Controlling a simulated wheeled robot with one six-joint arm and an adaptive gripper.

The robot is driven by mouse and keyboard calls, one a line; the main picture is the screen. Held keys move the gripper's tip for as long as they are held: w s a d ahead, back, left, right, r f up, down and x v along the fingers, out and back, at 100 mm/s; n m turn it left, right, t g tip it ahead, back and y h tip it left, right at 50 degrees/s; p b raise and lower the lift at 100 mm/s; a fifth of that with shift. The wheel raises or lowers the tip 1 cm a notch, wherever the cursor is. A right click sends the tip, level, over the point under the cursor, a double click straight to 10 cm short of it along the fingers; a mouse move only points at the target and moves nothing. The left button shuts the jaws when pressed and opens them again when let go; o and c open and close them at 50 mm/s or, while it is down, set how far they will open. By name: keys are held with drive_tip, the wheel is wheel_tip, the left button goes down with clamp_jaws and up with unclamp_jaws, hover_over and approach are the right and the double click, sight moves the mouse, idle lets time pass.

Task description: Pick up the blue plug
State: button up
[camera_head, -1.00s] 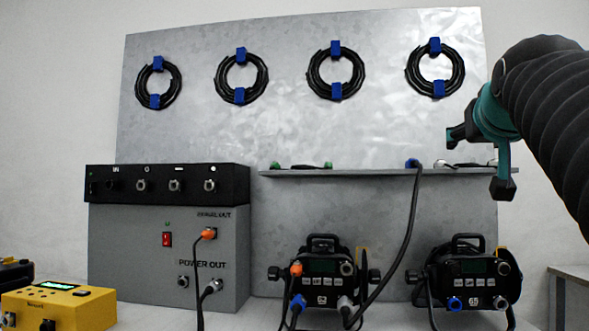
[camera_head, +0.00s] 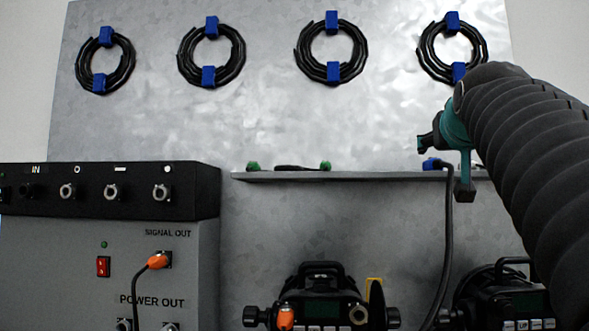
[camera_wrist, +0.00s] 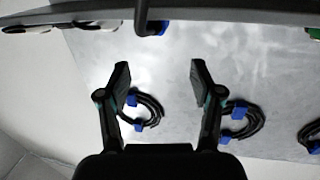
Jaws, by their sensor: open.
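The blue plug (camera_head: 432,163) lies on the narrow grey shelf (camera_head: 370,176), with its black cable hanging over the shelf's front edge. In the wrist view the blue plug (camera_wrist: 163,27) shows at the top, by the shelf edge, partly hidden by its dark cable. My gripper (camera_head: 445,167) is open and empty, in front of the shelf and overlapping the plug's right side in the head view. In the wrist view my gripper's fingers (camera_wrist: 160,75) stand apart, with the plug beyond the gap between them and not touched.
Coiled cables with blue ties (camera_head: 332,48) hang on the metal panel (camera_head: 270,120). Green-ended items (camera_head: 325,166) lie further left on the shelf. Below stand two par cans (camera_head: 320,290) and, at left, a grey power box (camera_head: 60,270).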

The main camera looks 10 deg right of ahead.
sight(434, 158)
drive_tip(key=shift+p+x, duration=0.7)
drive_tip(key=shift+x, duration=4.6)
drive_tip(key=shift+d+f, duration=0.1)
drive_tip(key=shift+f, duration=0.1)
drive_tip(key=shift+s, duration=0.1)
drive_tip(key=shift+c, duration=0.2)
